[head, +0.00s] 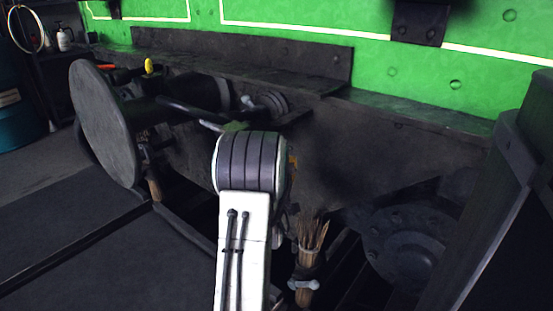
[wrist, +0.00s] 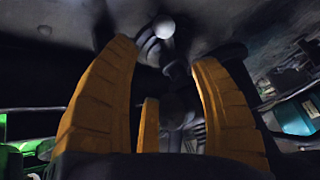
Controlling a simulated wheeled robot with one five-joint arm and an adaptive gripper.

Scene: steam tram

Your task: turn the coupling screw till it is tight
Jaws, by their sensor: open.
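My gripper (wrist: 165,65) is open, with its ribbed orange fingers spread in the wrist view. Between and beyond the fingertips is a dark metal fitting with a pale ball end (wrist: 163,27), which looks like the handle of the coupling screw. A dark rounded part (wrist: 176,112) shows lower down between the fingers. I cannot tell whether any finger touches the fitting. In the head view my arm hides most of the gripper; only a bit of orange finger (head: 292,165) shows in front of the dark beam. The coupling screw cannot be made out clearly there.
A round buffer disc (head: 105,125) stands out at the left. The dark buffer beam (head: 340,150) runs beneath the green tram body (head: 300,20). Dark floor lies open at the left front.

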